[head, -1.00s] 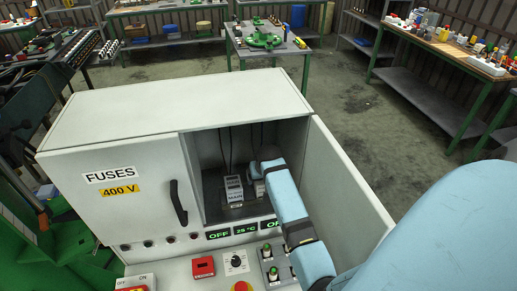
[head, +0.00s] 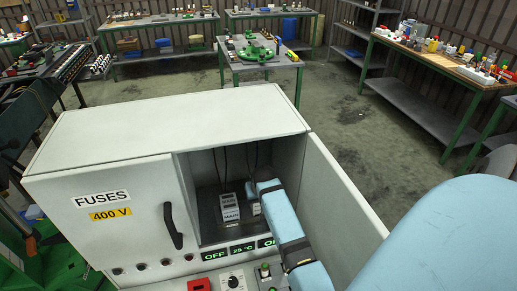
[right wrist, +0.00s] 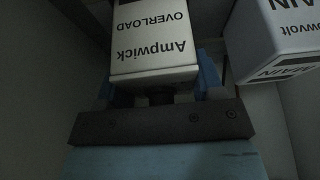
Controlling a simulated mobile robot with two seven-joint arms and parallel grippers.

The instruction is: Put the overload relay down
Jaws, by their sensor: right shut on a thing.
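The overload relay (right wrist: 155,45) is a pale block marked "Ampwick OVERLOAD", between my right gripper's blue fingers (right wrist: 157,80) in the right wrist view. My right gripper is shut on it. In the head view, my right arm reaches into the open cabinet bay, and only a small pale part of the relay (head: 256,209) shows beside the arm's end. A pale block labelled MAIN (head: 231,212) stands just left of it on the bay floor; it also shows in the right wrist view (right wrist: 280,40). I cannot tell whether the relay touches the floor. My left gripper is not in view.
The grey cabinet (head: 120,140) has a closed FUSES door at left and an open door (head: 345,195) at right, close to my arm. Cables hang at the bay's back. A control panel with a dial (head: 232,282) lies in front. Workbenches stand behind.

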